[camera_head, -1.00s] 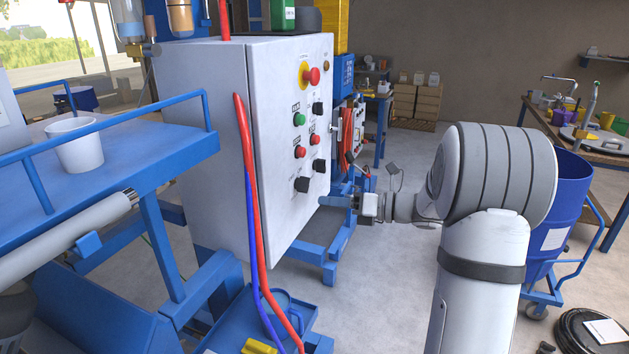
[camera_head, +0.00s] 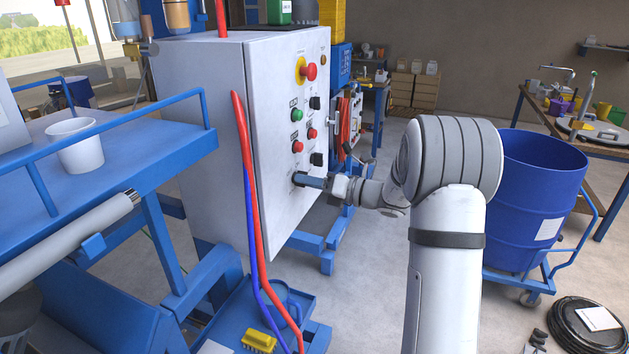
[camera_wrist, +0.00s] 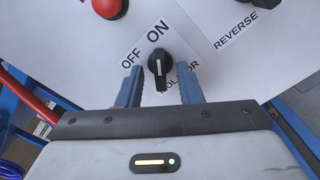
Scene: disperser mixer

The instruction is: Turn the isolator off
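The isolator knob (camera_wrist: 159,66) is a black rotary switch with a pale line on it. In the wrist view it stands roughly upright in the picture, in line with the ON label (camera_wrist: 158,30); the OFF label (camera_wrist: 131,59) is to its upper left. My gripper (camera_wrist: 159,72) is open, with one blue finger on each side of the knob and a visible gap to it. The isolator label is partly hidden behind the knob and right finger. In the head view my gripper (camera_head: 312,181) is at the lowest knob on the panel (camera_head: 274,120) front, partly covering it.
Above it on the panel are a black selector (camera_head: 317,159), a red button (camera_head: 297,147), a green button (camera_head: 297,115) and a red emergency stop (camera_head: 310,71). Red and blue hoses (camera_head: 246,170) hang along the panel's left edge. A blue drum (camera_head: 540,190) stands at right.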

